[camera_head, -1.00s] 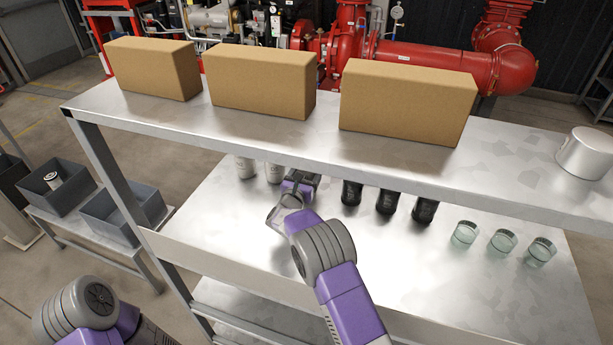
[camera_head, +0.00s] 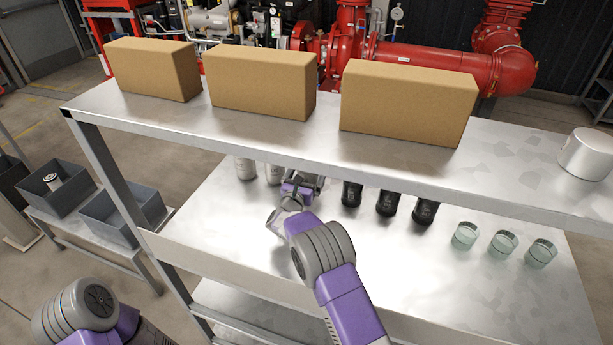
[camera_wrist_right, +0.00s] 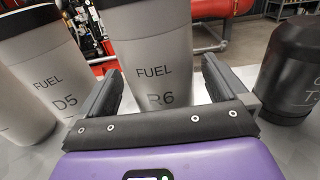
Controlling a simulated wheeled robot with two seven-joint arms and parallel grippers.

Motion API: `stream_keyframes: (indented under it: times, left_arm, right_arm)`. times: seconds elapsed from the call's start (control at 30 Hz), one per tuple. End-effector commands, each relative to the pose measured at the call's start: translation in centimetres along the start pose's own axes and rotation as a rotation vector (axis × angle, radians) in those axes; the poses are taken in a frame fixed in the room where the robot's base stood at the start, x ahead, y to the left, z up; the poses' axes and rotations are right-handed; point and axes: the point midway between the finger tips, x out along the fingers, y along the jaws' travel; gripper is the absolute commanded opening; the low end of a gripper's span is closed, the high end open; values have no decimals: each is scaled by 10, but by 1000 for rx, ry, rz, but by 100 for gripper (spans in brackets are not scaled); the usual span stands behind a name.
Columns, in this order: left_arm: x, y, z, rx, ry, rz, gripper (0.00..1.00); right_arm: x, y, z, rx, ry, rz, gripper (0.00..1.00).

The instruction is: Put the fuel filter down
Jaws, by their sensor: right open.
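A light grey fuel filter marked "FUEL R6" (camera_wrist_right: 153,60) stands upright on the lower shelf, between the two fingers of my right gripper (camera_wrist_right: 160,92) in the wrist view. The fingers are open, with a visible gap at the filter's right side. In the head view my right gripper (camera_head: 304,182) reaches under the upper shelf and largely hides this filter. A similar filter marked "D5" (camera_wrist_right: 58,85) stands just left of it, with another at the far left. Two grey filters (camera_head: 245,168) also show in the head view. My left gripper is out of view; only part of that arm shows.
Black filters (camera_head: 387,201) stand right of my right gripper, one close by (camera_wrist_right: 290,70). Glass jars (camera_head: 502,243) stand farther right. The upper shelf (camera_head: 330,150) overhangs and carries cardboard boxes (camera_head: 262,85) and a metal can (camera_head: 586,154). The lower shelf's front is clear.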

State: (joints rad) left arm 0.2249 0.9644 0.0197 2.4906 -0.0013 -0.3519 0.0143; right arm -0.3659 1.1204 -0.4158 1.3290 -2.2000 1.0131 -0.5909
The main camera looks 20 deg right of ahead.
Motion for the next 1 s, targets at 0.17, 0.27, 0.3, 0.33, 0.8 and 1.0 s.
stream_keyframes:
  times: [0.17, 0.27, 0.3, 0.33, 0.8, 1.0]
  left_arm:
    - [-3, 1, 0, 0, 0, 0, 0]
    - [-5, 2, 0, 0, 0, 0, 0]
    - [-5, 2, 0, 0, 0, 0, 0]
    - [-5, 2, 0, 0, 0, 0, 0]
    - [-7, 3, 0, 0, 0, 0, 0]
    - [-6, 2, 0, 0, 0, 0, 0]
  right_arm:
    - [-23, 1, 2, -2, 1, 2, 100]
    - [-39, 1, 2, -1, 1, 2, 100]
    - [-45, 1, 2, -1, 1, 2, 100]
    - [-50, 0, 2, -2, 0, 1, 100]
    - [-75, 0, 1, 1, -1, -1, 100]
    - [-72, 0, 1, 1, -1, -1, 100]
